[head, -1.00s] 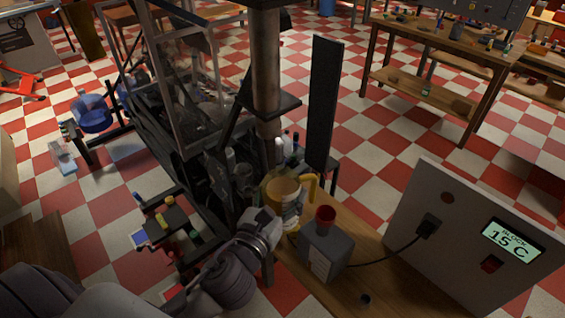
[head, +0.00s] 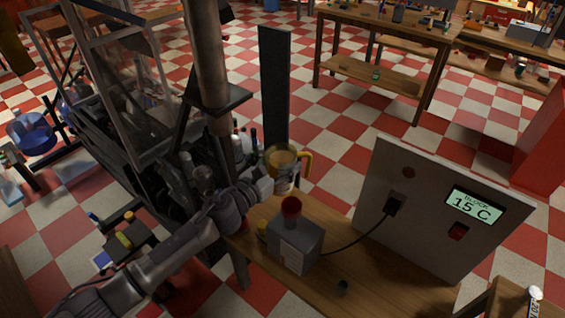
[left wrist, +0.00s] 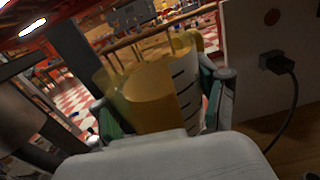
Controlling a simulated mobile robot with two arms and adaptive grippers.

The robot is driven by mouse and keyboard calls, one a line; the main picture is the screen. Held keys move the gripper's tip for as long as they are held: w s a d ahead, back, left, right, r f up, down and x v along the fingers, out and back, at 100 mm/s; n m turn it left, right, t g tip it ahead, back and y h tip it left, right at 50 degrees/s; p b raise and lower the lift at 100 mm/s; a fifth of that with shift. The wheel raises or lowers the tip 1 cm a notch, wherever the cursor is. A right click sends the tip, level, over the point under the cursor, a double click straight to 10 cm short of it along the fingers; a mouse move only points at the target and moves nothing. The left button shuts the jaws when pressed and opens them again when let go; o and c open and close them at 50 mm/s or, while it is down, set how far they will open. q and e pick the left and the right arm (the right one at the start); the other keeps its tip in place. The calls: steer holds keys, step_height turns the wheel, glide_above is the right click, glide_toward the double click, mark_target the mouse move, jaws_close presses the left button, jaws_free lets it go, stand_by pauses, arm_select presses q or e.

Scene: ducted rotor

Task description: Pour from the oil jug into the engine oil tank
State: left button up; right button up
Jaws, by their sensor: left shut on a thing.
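The oil jug (head: 284,159) is an amber, see-through jug with a yellow handle on its right. It looks roughly upright in the head view, just behind a grey box with a red funnel. In the left wrist view the jug (left wrist: 165,95) fills the middle, with dark marks on its side. My left gripper (head: 270,184) is shut on the jug, a finger on each side. The grey box (head: 294,247), topped by the red funnel (head: 291,206), stands on the wooden bench and may be the engine oil tank; I see no readable label. My right gripper is not in view.
A panel (head: 415,225) reading "BLOCK 15 C" stands right of the box, joined by a black cable. The wooden bench (head: 385,285) is mostly bare in front. A dark metal post (head: 210,70) and a machine frame stand left of the jug. A small yellow object (head: 262,230) sits beside the box.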

arm_select(q)
steer(key=shift+w+a+f+m+b, duration=0.1)
steer(key=shift+f+m+b, duration=0.3)
steer(key=shift+f+b, duration=0.05)
steer(key=shift+w+a+f+m+b, duration=0.1)
steer(key=shift+f+m+b, duration=0.3)
steer(key=shift+b, duration=0.05)
steer(key=f+m+b, duration=0.2)
steer(key=b, duration=0.1)
steer(key=f+m+b, duration=0.1)
steer(key=f, duration=0.1)
steer(key=shift+w+a, duration=0.15)
steer(key=shift+a, duration=0.1)
steer(key=shift+a+f+m+b, duration=0.1)
steer(key=shift+f+m+b, duration=0.65)
steer(key=shift+m+b, duration=0.4)
steer(key=shift+r, duration=0.1)
steer(key=shift+m, duration=0.25)
steer(key=shift+f+m, duration=0.3)
stand_by(1.5)
